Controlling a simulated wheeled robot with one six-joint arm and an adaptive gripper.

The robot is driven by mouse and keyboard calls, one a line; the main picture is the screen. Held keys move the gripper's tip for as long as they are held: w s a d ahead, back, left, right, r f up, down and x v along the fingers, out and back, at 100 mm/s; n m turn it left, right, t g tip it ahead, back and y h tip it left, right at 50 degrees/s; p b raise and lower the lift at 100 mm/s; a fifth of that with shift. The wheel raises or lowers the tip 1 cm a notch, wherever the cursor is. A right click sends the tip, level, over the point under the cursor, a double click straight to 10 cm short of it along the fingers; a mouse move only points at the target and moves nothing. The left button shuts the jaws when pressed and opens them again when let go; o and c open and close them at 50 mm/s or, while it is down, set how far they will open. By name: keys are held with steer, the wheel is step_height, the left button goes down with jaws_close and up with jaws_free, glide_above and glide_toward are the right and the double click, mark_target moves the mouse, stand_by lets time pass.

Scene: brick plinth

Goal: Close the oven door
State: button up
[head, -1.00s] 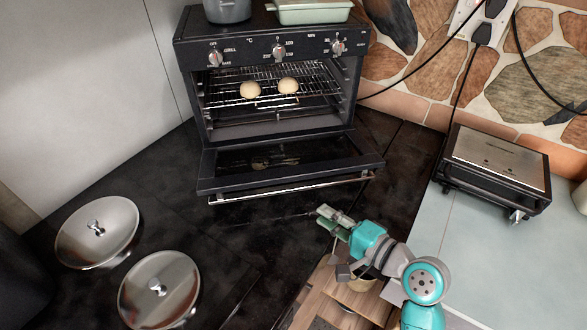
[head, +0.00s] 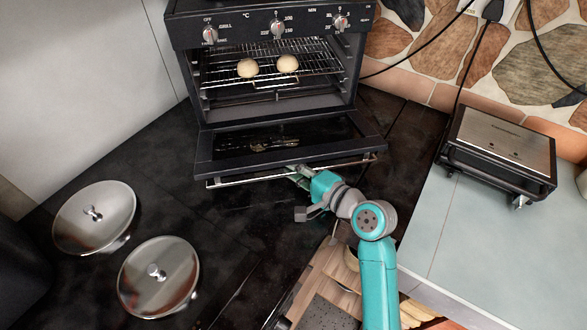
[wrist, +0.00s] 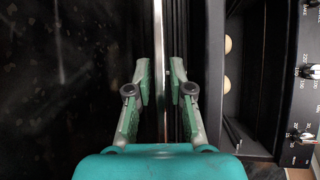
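The oven (head: 188,70) is black, with its door (head: 225,168) folded down and open. Two pale round buns (head: 288,64) sit on the wire rack inside. The door's metal handle (head: 235,180) runs along its front edge. My gripper (head: 297,172) is at the handle, right of its middle. In the wrist view, the handle bar (wrist: 159,40) passes between the two green-padded fingers of my gripper (wrist: 161,68). The fingers are apart, with gaps visible beside the bar. Part of the handle is hidden by the gripper in the head view.
Two shiny round lids (head: 95,218) (head: 160,275) lie on the dark counter at left. A metal-topped grill (head: 505,140) stands on the pale counter at right. A wooden board (head: 325,285) is near my arm.

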steer(key=shift+w+a, duration=0.1)
steer(key=shift+a, duration=0.05)
jaws_close()
steer(key=shift+r, duration=0.1)
